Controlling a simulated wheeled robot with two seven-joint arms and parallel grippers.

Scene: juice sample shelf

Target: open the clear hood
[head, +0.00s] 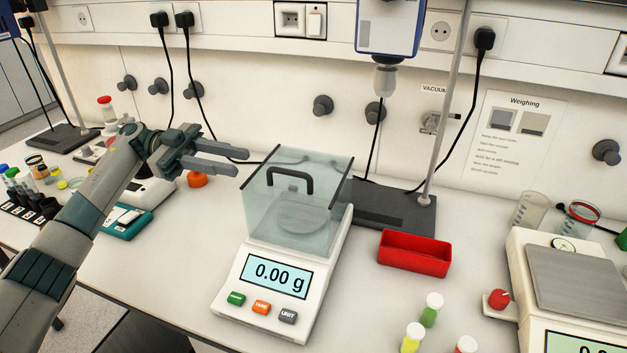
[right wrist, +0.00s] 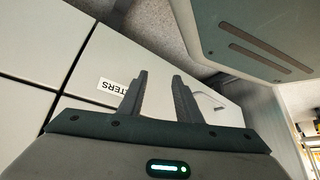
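The clear hood (head: 262,207) is a see-through box with a black handle (head: 290,181) on top. It sits closed over the pan of the white balance (head: 287,290), whose display reads 0.00 g. My left gripper (head: 237,160) is up and to the left of the hood, apart from it, with its fingers pointing right. A gap shows between its fingers and nothing is between them. My right gripper (right wrist: 160,92) shows in the right wrist view with its fingers apart and empty, in front of grey cabinet fronts.
A red tray (head: 414,255) and a dark stand base (head: 385,208) with a pole are right of the balance. Capped vials (head: 432,309) stand at the front right. A second balance (head: 572,285) is at the far right. A teal device (head: 125,220) lies beneath my left arm.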

